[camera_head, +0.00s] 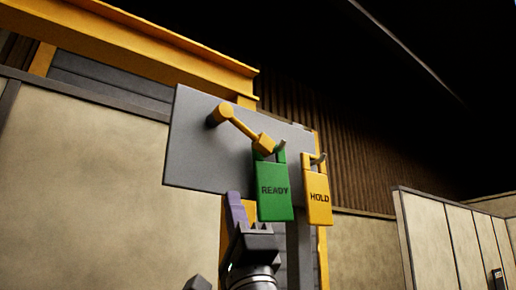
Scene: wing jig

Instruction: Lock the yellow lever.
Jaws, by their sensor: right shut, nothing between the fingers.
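The yellow lever (243,129) is on a grey panel (205,150). Its round pivot is at the upper left and its arm slopes down to the right, ending in a block-shaped grip. A green tag marked READY (274,192) hangs at the grip end, from a peg partly hidden there. A yellow tag marked HOLD (318,195) hangs from a peg to its right. My right gripper (236,200) points up from below, shut and empty. It shows below the lever and left of the READY tag; whether it touches the tag cannot be told. My left gripper is out of view.
A yellow overhead beam (150,45) runs at the upper left. A yellow and grey post stands behind and below the panel. Beige wall panels (90,180) are at the left, and a pale cabinet (450,240) is at the lower right.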

